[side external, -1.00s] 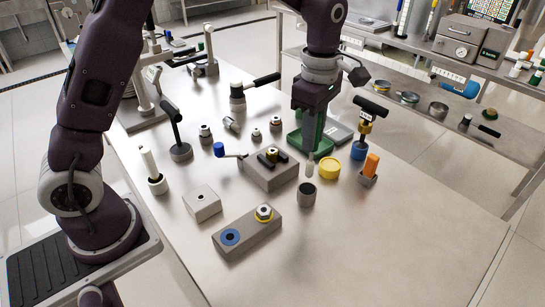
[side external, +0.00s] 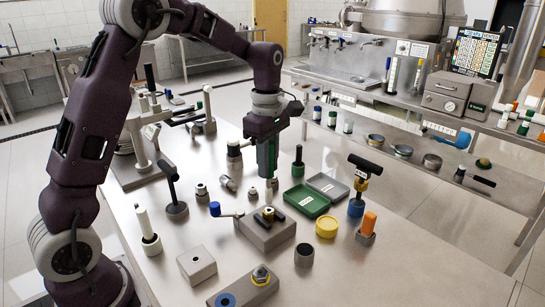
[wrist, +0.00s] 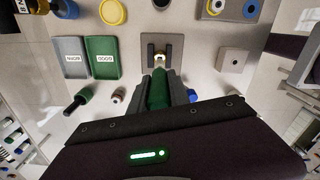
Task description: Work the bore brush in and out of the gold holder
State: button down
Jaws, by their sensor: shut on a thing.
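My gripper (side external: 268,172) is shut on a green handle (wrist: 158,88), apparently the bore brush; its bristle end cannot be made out. The gap between brush and holder cannot be judged.
Green and grey trays (side external: 307,201) and a yellow disc (side external: 326,227) lie right of the block. A dark cup (side external: 304,254) stands in front.

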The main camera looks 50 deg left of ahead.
jog(key=shift+f, duration=0.5)
jog(key=shift+f, duration=1.7)
jog(key=shift+r, duration=0.95)
jog(key=shift+f, duration=0.1)
jog(key=shift+f, duration=0.9)
